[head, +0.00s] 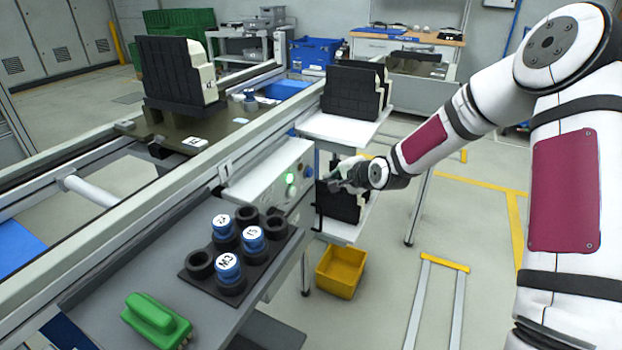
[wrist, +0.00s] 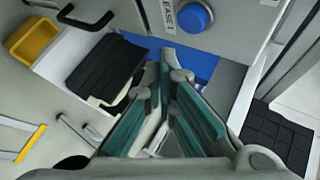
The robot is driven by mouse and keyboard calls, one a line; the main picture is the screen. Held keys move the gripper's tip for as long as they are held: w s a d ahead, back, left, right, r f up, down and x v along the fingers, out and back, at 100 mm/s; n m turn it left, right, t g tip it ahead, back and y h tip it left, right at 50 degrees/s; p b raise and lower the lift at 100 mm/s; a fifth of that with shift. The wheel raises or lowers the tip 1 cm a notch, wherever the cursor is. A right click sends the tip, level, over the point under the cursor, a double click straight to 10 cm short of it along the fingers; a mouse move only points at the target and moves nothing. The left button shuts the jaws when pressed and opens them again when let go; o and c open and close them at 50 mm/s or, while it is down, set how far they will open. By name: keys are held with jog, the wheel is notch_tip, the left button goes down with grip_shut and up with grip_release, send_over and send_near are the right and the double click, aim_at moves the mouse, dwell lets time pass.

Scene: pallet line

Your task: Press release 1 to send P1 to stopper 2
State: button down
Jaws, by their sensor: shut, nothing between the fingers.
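The control box (head: 262,180) on the side of the line has a blue button (head: 308,172) and a green-lit button (head: 290,178). In the wrist view a blue button (wrist: 194,17) sits at the top beside a label (wrist: 168,16) reading partly "...EASE 1". My gripper (head: 338,181) is to the right of the box. Its green-padded fingers (wrist: 174,72) are shut and empty, and the tips appear apart from the button. A brown pallet (head: 222,127) on the conveyor carries a dark block (head: 170,72) with a pale side; its tag (head: 195,141) is too small to read surely.
A dark holder (head: 198,264) with several blue-capped cylinders and a green handled item (head: 155,318) stand on the near shelf. Dark blocks (head: 350,92) stand on a white shelf behind the gripper. A yellow bin (head: 341,270) sits below.

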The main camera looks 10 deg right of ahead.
aim_at(309, 173)
jog(key=shift+w+a, duration=0.65)
jog(key=shift+a, duration=0.25)
jog(key=shift+a+b, duration=0.15)
jog(key=shift+b, duration=0.15)
dwell(0.6)
jog(key=shift+w+a, duration=0.2)
jog(key=shift+w+a, duration=0.3)
jog(key=shift+a, duration=0.15)
dwell(1.2)
jog(key=shift+d, duration=0.1)
jog(key=shift+s+d+p, duration=0.35)
jog(key=shift+s+d, duration=0.2)
jog(key=shift+d, duration=0.05)
